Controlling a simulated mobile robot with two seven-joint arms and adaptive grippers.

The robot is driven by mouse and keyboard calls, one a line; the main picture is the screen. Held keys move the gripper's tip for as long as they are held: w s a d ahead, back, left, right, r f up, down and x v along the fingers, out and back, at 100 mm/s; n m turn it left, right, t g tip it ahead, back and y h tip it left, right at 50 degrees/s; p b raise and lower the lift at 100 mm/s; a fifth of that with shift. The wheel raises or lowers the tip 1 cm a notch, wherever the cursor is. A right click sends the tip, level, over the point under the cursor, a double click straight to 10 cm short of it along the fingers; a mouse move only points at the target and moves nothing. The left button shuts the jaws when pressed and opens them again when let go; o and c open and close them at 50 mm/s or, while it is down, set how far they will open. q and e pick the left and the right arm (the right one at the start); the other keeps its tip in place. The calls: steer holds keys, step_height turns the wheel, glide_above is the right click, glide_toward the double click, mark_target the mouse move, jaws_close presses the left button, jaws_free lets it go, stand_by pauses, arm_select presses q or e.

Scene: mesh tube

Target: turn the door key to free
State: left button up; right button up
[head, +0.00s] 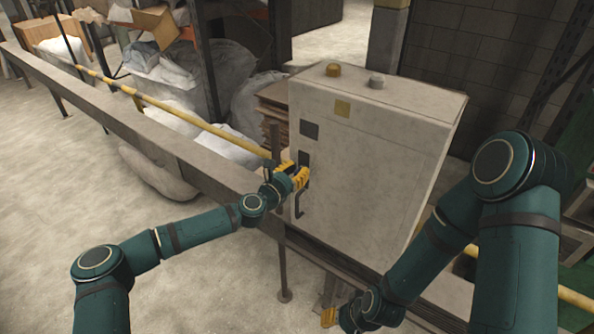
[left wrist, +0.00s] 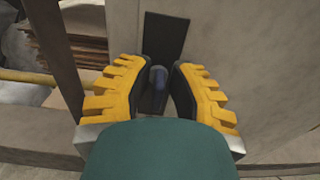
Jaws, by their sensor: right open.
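A pale grey cabinet (head: 375,150) with a closed door stands behind the rail. The fingers stand apart on both sides of the key, with gaps visible. In the head view my left gripper (head: 296,174) is at the plate and hides the key. My right gripper (head: 329,316) is open, low at the bottom edge, away from the cabinet.
A dark door handle (head: 299,207) is just below my left gripper. White sacks (head: 165,80) and stacked boards (head: 272,105) are to the left.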

arm_select(q)
jaws_close()
steer(key=shift+f+m+b, duration=0.1)
steer(key=shift+m+b, duration=0.7)
steer(key=shift+b, duration=0.15)
steer(key=shift+s+d+f+m+b, duration=0.15)
steer(key=shift+m+b, duration=1.9)
steer(key=shift+m, duration=0.65)
steer(key=shift+s+d+f+m+b, duration=0.1)
steer(key=shift+d+f+m+b, duration=0.1)
steer(key=shift+m+b, duration=2.2)
steer(key=shift+s+d+f+m+b, duration=0.15)
steer(key=shift+m+b, duration=1.6)
steer(key=shift+m, duration=1.25)
arm_select(e)
step_height(320, 180, down, 14)
steer(key=s, duration=0.1)
steer(key=shift+a+f, duration=0.15)
